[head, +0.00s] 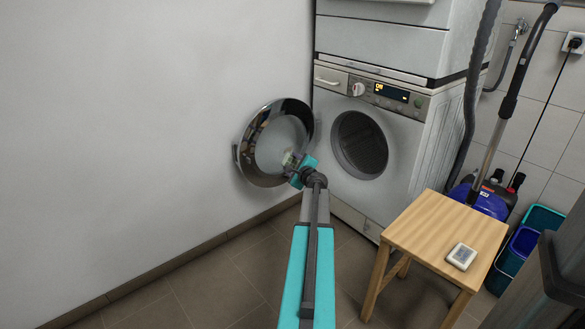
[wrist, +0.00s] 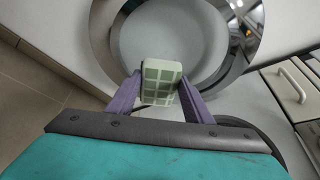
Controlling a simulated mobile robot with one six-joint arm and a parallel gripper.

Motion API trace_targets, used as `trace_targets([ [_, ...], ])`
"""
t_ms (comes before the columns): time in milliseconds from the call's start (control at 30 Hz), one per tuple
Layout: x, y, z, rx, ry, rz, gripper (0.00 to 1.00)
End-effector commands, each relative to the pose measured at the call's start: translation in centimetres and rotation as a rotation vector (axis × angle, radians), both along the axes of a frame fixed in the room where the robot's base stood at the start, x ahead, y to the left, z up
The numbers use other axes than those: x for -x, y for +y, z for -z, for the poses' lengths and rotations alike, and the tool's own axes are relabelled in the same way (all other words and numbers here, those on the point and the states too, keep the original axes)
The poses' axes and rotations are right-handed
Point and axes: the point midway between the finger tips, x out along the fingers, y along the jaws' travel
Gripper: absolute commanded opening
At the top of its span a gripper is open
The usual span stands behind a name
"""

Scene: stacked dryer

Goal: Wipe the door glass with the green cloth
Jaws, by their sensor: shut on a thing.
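The round door (head: 247,140) of the lower machine stands swung wide open to the left, close to the wall. Its glass (head: 278,138) shows inside a shiny metal ring, which also shows in the wrist view (wrist: 105,35). My gripper (head: 299,168) is in front of the lower right part of the glass. In the wrist view my gripper (wrist: 162,92) is shut on the green cloth (wrist: 162,78), a pale green checked pad between the two purple fingers. The cloth overlaps the glass (wrist: 190,35) in that view; I cannot tell whether they touch.
The lower machine (head: 395,150) has an open drum (head: 360,145), with another machine stacked above. A wooden stool (head: 430,228) bearing a small white device (head: 461,256) stands at right. A vacuum hose, bottles and blue-green bins are behind it. Floor at left is clear.

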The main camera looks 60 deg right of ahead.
Motion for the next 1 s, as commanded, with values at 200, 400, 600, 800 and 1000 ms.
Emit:
trace_targets([
  [200, 0.2, -0.2, 0.1, 0.002, -0.001, 0.006, 0.28],
  [400, 0.1, -0.2, 0.1, 0.001, -0.001, 0.004, 0.28],
  [600, -0.4, -0.4, 0.0, 0.001, -0.001, 0.004, 0.28],
  [800, -1.5, -0.8, 0.0, 0.001, -0.002, 0.003, 0.28],
  [1000, -3.0, -1.4, 0.0, 0.000, -0.002, 0.004, 0.28],
])
